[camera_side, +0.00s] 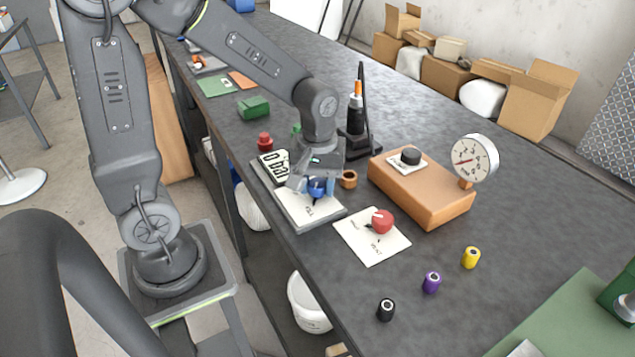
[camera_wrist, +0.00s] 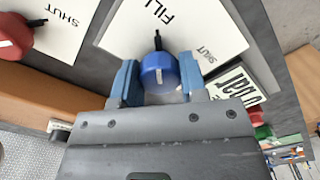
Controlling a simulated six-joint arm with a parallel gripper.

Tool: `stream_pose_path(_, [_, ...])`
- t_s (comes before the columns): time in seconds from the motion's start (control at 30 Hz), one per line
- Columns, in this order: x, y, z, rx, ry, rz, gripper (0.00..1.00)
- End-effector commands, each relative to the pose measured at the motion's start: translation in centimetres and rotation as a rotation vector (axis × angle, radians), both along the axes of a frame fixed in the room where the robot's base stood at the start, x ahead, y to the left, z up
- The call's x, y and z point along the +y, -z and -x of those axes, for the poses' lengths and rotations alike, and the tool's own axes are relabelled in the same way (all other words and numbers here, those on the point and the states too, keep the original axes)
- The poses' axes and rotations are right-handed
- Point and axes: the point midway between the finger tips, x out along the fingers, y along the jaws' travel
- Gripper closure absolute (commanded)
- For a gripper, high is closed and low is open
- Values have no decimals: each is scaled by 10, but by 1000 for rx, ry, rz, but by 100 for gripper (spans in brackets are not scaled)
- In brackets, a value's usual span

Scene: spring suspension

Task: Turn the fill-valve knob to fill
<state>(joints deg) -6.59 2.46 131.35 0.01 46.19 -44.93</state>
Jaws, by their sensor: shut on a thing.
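The blue fill-valve knob (camera_wrist: 159,73) sits on a white plate (camera_wrist: 215,25) labelled FILL and SHUT. Its dark pointer points up in the wrist view, toward the FILL word. My gripper (camera_wrist: 160,78) is shut on the knob, with one blue finger on each side. In the side view my gripper (camera_side: 316,184) comes down over the knob from above and hides part of it. The white plate's FILL word faces the near side there.
A red knob (camera_side: 382,220) on a white card is to the right. An orange box (camera_side: 425,193) with a black knob and a round gauge (camera_side: 475,158) stands behind it. A "0 bar" display (camera_side: 273,166) is left of the plate. Small coloured cylinders stand at front right.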

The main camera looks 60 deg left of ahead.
Motion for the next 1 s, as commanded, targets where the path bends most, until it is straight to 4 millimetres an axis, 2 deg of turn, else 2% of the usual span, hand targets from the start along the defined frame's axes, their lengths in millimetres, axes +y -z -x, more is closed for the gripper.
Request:
stream_pose_path(0.2, [0, 0, 0, 0, 0, 1, 84])
stream_pose_path(0.23, [0, 0, 0, 0, 0, 1, 60])
stream_pose_path(0.5, [0, 0, 0, 0, 1, 0, 35])
stream_pose_path(0.8, [0, -4, 0, -1, 1, 0, 35])
stream_pose_path(0.87, [0, -9, -1, -2, 1, 0, 35])
stream_pose_path(1.0, [0, -33, -1, -8, 1, 0, 35])
